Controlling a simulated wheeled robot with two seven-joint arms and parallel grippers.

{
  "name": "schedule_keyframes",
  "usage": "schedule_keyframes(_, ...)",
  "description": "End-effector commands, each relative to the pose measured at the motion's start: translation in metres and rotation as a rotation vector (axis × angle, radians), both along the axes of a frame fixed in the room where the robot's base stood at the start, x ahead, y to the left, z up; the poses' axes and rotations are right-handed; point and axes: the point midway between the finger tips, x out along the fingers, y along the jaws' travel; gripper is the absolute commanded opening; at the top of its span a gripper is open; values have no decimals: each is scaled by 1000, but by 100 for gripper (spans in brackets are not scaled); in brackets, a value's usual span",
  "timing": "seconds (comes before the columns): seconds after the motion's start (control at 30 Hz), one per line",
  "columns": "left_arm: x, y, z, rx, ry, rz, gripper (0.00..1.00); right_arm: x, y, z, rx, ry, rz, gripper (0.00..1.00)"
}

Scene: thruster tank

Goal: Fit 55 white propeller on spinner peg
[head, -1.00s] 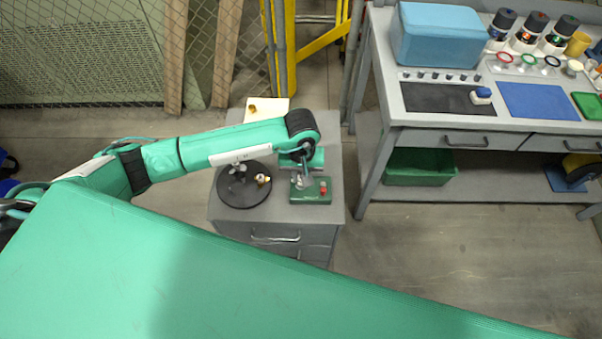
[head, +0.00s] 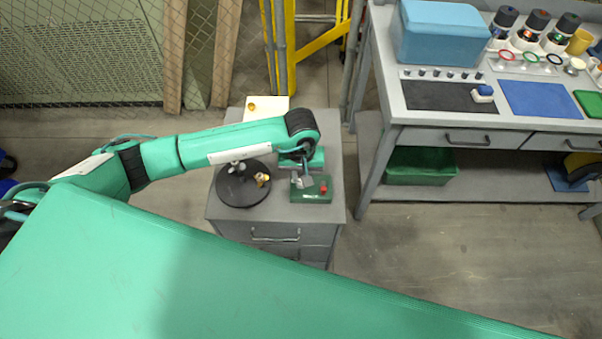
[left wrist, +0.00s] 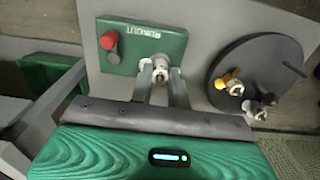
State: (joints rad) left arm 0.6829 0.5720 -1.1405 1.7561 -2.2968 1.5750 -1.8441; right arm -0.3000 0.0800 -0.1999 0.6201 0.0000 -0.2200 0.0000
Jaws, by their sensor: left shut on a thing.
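My left gripper (left wrist: 160,78) is shut on a small white and metallic piece, seemingly the white propeller (left wrist: 160,66), partly hidden between the fingers. It is at the edge of a green board (left wrist: 157,38) lettered "RUNOUT". In the head view the left gripper (head: 304,181) points down over this green board (head: 313,197), and the held piece cannot be made out. I cannot tell whether the piece sits on a peg or is clear of it. A black round disc (left wrist: 235,62) beside the board carries a yellow piece (left wrist: 231,82) and a pale piece with dark parts (left wrist: 256,108).
A red knob (left wrist: 109,40) stands on the green board. The board and black disc (head: 231,195) rest on a grey drawer cabinet (head: 285,219). A paper with a yellow item (head: 251,107) lies behind. A workbench (head: 385,122) stands to the right, with floor between.

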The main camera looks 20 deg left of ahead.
Motion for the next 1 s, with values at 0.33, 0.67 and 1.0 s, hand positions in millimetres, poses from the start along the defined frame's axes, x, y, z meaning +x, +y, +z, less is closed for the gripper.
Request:
schedule_keyframes(0.33, 0, 0, 0, 0, 0, 0, 43, 0, 0, 0, 0, 0, 0, 0)
schedule_keyframes(0.67, 2, 0, 23, -1, -4, -2, 43, 0, 0, -8, 0, 0, 0, 0)
schedule_keyframes(1.0, 2, 0, 99, -1, -5, -2, 43, 0, 0, -26, 0, 0, 0, 0)
